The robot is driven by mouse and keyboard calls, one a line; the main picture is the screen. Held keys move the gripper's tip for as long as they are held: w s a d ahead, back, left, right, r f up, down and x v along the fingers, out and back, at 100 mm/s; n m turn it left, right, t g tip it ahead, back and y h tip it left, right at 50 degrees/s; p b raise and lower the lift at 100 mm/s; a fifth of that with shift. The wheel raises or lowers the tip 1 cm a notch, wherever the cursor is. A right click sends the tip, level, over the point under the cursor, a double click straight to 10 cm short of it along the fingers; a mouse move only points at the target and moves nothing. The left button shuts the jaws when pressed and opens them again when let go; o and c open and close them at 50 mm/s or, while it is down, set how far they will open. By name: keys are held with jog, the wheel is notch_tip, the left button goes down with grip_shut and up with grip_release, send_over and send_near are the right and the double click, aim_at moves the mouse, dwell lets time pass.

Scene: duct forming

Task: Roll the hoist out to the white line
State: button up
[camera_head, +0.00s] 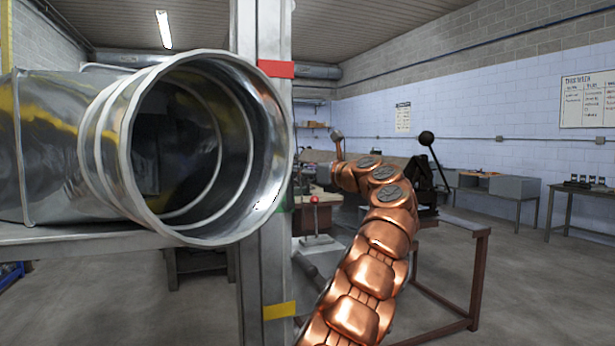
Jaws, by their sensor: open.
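A grey upright post (260,290) with red, green and yellow bands stands left of centre, close to me; it looks like the hoist's mast, but I cannot be sure. A large shiny round duct (60,150) lies on its side at the left, its open end facing me and covering part of the post. The duct is over a flat grey support (90,238). I cannot tell whether this support joins the post. My copper arm reaches up from the bottom, right of the post. I see no white line on the floor.
A brown-legged stand (475,275) with a dark machine and a black ball-ended lever (426,139) is right behind my arm. Grey benches (515,188) line the right wall. A blue item (10,275) is at the lower left. The right-hand floor (550,290) is clear.

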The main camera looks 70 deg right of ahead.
jog(key=shift+w+d+f, duration=0.1)
jog(key=shift+w+f, duration=0.05)
jog(key=shift+w, duration=0.05)
jog(key=shift+a+p+x, duration=0.15)
jog(key=shift+p+x, duration=1.2)
jog(key=shift+p, duration=0.1)
jog(key=shift+a+p+x, duration=0.1)
jog(key=shift+p+x, duration=1.25)
jog(key=shift+p, duration=0.1)
jog(key=shift+w, duration=0.1)
jog(key=shift+c, duration=0.3)
grip_shut()
